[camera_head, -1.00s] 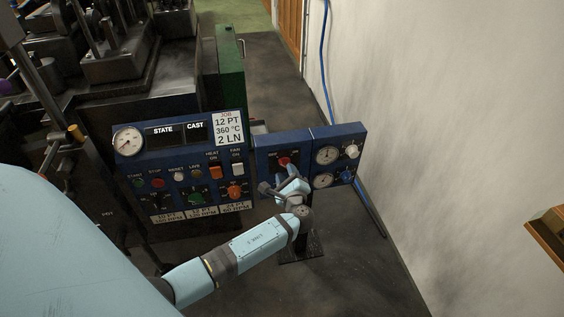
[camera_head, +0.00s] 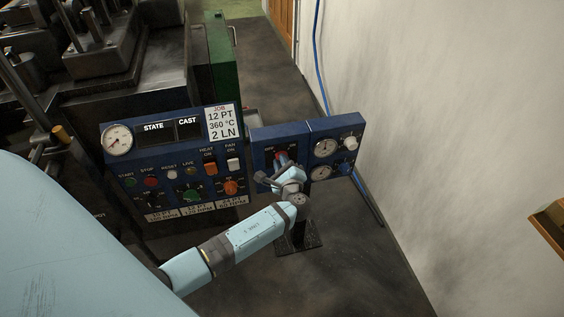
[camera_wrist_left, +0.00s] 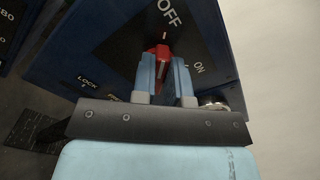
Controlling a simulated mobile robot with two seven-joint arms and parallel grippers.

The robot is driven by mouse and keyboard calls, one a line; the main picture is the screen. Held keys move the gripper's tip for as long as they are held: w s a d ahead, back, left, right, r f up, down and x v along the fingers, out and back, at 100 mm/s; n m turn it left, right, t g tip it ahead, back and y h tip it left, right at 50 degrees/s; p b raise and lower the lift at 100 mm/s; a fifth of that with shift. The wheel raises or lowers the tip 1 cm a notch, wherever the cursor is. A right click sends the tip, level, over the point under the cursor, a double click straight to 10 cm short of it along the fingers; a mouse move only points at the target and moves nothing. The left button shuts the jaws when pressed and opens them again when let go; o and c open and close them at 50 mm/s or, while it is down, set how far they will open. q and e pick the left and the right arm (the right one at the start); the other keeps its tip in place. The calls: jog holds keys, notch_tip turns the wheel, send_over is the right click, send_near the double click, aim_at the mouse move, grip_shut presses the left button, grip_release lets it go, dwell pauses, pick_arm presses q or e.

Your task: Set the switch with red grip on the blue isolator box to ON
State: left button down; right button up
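The blue isolator box (camera_head: 264,139) stands right of the wide control panel in the head view. In the head view the left gripper (camera_head: 283,168) covers most of the switch. My right gripper is not in view.
A control panel (camera_head: 185,160) with buttons and knobs stands left of the box. A blue gauge panel (camera_head: 345,127) adjoins it on the right. A green cabinet (camera_head: 221,65) is behind. The white wall (camera_head: 440,120) is at the right, with open floor before it.

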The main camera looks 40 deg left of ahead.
pick_arm(q)
jog(key=shift+r, duration=0.1)
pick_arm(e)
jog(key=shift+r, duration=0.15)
pick_arm(q)
jog(key=m+p, duration=0.5)
jog(key=m, duration=0.1)
jog(key=w+m+p, duration=0.1)
jog(key=m+p, duration=0.4)
jog(key=m, duration=0.1)
jog(key=m+p, duration=0.6)
jog(key=shift+w+d, duration=0.15)
jog(key=shift+d, duration=0.25)
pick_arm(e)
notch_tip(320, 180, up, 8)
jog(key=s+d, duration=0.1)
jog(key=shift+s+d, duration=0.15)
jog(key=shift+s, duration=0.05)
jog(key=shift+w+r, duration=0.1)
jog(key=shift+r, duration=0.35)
